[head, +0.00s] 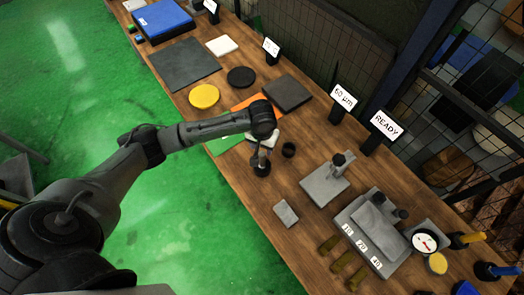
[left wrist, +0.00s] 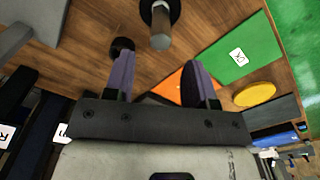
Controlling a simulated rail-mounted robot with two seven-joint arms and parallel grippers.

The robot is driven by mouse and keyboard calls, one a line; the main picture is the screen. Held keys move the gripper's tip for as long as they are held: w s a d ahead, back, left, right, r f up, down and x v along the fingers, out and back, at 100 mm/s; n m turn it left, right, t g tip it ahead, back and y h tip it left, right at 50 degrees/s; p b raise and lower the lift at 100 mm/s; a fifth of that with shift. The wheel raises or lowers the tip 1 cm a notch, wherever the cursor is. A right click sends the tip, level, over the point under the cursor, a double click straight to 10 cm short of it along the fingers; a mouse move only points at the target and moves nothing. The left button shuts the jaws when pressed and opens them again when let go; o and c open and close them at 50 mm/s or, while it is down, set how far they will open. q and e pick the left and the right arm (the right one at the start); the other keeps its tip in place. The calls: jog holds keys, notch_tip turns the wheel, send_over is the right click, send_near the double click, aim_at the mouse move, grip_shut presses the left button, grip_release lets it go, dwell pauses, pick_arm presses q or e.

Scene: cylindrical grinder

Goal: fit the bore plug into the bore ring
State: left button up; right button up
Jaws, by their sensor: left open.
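What looks like the bore plug, a metal pin on a round black base, stands upright on the wooden bench (head: 261,169) below my left gripper (head: 261,150). In the left wrist view its metal pin (left wrist: 160,36) lies beyond and between the open fingertips (left wrist: 157,70), apart from both. A small black cylinder (head: 288,149), possibly the bore ring, stands just right of the plug; it also shows near the left-hand finger in the left wrist view (left wrist: 122,44). Its opening is not clear. My left gripper is open and empty. My right gripper is out of view.
A grey plate with a post (head: 324,186) and a numbered grey block (head: 372,232) stand to the right. A small grey block (head: 286,213) lies nearer. A green mat (head: 222,144), orange mat (left wrist: 178,84) and yellow disc (head: 204,96) are close by. Signs line the back edge.

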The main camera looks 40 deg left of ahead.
pick_arm(q)
jog(key=shift+r, duration=1.8)
jog(key=s+d+f+m+t+h, duration=0.2)
jog(key=s+d+f+m, duration=0.35)
jog(key=s+d, duration=0.7)
jog(key=s+a+y, duration=0.1)
jog(key=s+a, duration=0.1)
jog(key=s, duration=0.4)
jog(key=s+a+r+t, duration=0.1)
jog(key=s+a, duration=0.1)
jog(key=s, duration=0.5)
jog(key=shift+s+a+r+t+y, duration=0.2)
jog(key=shift+s+a+t+y, duration=0.1)
jog(key=shift+y, duration=0.1)
jog(key=shift+r, duration=0.1)
